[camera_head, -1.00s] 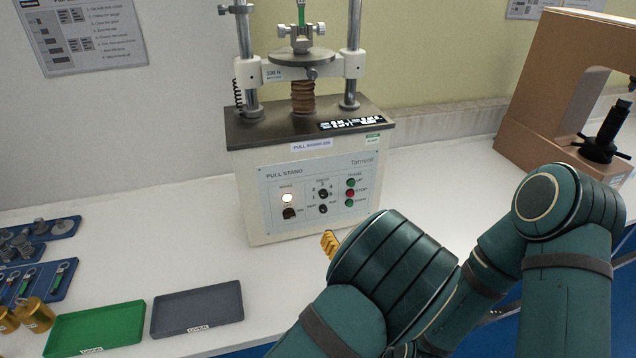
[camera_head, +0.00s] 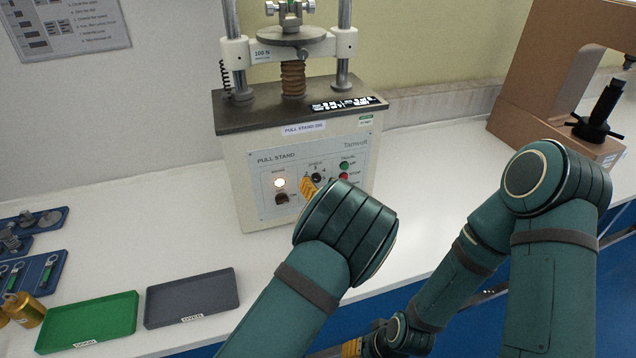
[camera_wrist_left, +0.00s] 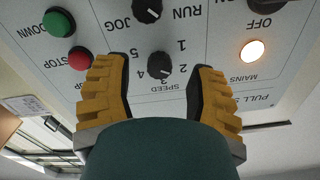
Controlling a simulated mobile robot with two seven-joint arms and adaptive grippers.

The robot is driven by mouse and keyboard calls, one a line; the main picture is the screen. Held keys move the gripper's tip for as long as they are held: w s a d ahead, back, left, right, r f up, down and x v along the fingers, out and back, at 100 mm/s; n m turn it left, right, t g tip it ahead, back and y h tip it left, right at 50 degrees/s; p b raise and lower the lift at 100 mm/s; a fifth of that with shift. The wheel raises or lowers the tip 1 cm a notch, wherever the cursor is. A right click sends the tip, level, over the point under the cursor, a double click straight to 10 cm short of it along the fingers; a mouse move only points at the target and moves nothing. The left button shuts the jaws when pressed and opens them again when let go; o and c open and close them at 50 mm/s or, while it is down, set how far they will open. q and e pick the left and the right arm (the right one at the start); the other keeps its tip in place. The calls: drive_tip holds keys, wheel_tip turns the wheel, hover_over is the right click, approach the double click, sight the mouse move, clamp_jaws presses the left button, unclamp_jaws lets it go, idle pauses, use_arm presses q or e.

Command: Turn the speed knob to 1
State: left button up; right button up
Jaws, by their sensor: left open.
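The speed knob (camera_head: 316,178) is a small black knob on the pull stand's front panel (camera_head: 268,208). In the left wrist view the speed knob (camera_wrist_left: 160,67) appears upside down, with numbers around it; I cannot tell which one it points to. My left gripper (camera_head: 308,189) is in front of the panel, its yellow fingers partly hidden by my arm. In the left wrist view my left gripper (camera_wrist_left: 160,92) is open, with one finger on each side of the speed knob and gaps between. My right gripper (camera_head: 352,346) barely shows at the bottom edge.
The JOG/RUN knob (camera_wrist_left: 147,9), red STOP button (camera_wrist_left: 80,58) and green DOWN button (camera_wrist_left: 59,22) are close by. The MAINS lamp (camera_head: 280,183) is lit. A green tray (camera_head: 90,322) and grey tray (camera_head: 192,298) lie left on the white table.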

use_arm(q)
drive_tip(key=shift+w+a, duration=0.2)
drive_tip(key=shift+w, duration=0.45)
clamp_jaws()
